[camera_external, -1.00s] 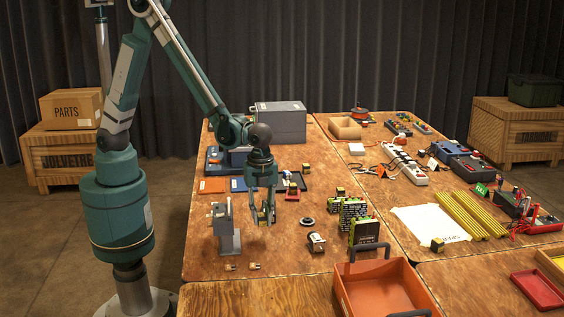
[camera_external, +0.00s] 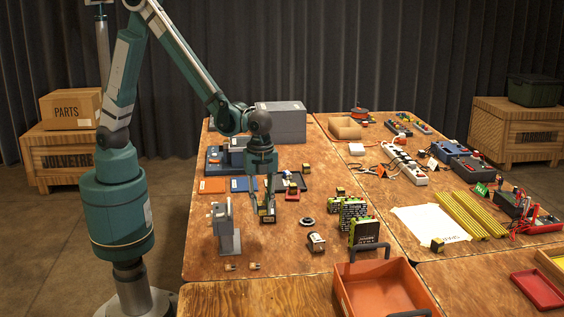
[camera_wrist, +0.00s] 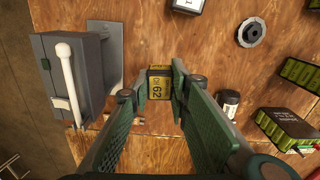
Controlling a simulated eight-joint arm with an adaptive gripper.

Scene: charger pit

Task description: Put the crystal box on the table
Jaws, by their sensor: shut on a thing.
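My gripper (camera_external: 267,211) is above the left part of the wooden table (camera_external: 215,262), pointing down. It is shut on a small black box with a yellow label, likely the crystal box (camera_external: 267,217). In the wrist view the box (camera_wrist: 159,83) sits between the two green fingertips (camera_wrist: 158,90), its label reading "62". The box is at or very close to the table surface; I cannot tell whether it touches. The fingers hide its sides.
A grey device with a lever (camera_external: 226,228) stands close to the left. A small dark cylinder (camera_external: 316,242), a ring (camera_external: 307,222) and green-and-black blocks (camera_external: 363,232) stand to the right. An orange tray (camera_external: 345,297) is at the front. Bare wood lies in front of my gripper.

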